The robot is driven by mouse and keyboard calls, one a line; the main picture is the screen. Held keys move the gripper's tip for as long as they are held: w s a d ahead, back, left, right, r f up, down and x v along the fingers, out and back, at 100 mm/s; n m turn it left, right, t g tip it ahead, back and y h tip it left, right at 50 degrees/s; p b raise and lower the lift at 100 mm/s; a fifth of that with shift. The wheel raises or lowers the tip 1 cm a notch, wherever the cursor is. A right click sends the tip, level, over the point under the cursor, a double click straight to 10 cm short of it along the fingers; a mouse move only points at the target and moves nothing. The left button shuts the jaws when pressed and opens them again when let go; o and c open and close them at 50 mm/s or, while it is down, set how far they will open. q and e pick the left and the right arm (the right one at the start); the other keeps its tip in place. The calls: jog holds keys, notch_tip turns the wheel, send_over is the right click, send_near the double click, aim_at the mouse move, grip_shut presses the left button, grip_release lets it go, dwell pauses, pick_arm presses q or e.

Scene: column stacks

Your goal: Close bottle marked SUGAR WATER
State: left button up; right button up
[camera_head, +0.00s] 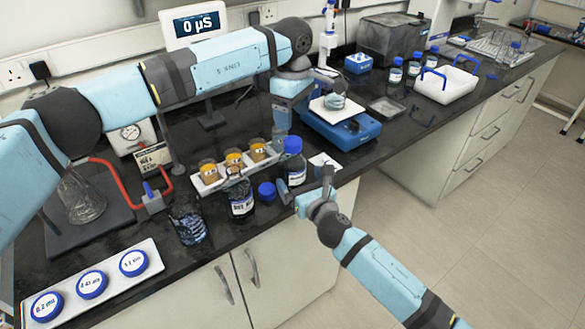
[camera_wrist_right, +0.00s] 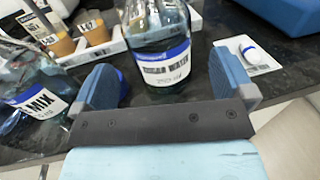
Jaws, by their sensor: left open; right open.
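The bottle marked SUGAR WATER (camera_head: 294,172) stands upright on the dark counter near its front edge, with a blue cap (camera_head: 293,145) at its top. In the right wrist view the labelled bottle (camera_wrist_right: 165,62) stands between my open right fingers, with its top out of frame. My right gripper (camera_head: 305,185) is in front of the bottle, open and empty. My left gripper (camera_head: 282,117) is open and points down just above and behind the cap. A loose blue cap (camera_head: 267,191) lies on the counter to the left of the bottle.
A bottle marked MIX (camera_head: 241,197), without a cap, stands to the left. Behind it is a white rack (camera_head: 209,183) with amber jars. A small white tray (camera_head: 318,160) lies right of the bottle. A blue scale (camera_head: 350,133) and a glass beaker (camera_head: 188,222) are near.

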aim_at(298, 176)
jog(key=shift+x, duration=1.95)
